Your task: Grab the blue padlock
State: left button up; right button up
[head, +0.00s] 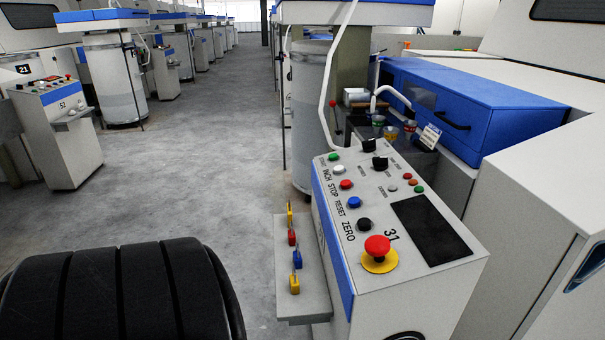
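The small blue padlock (297,260) is on the narrow grey ledge (304,307) at the left side of the control console. It is third from the back in a row of padlocks. Behind it are a red padlock (292,238) and a yellow padlock (290,213). Just in front of it is another yellow padlock (294,285), which appears close to it or partly overlaps it in the head view. Neither of my grippers is in view.
The console (430,293) bears coloured buttons and a red emergency-stop knob (377,247) to the right of the padlocks. A blue cabinet (490,100) and white machine housing stand at the right. The grey aisle floor (200,195) left of the ledge is clear.

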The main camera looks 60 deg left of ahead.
aim_at(297, 260)
jog(key=u, duration=2)
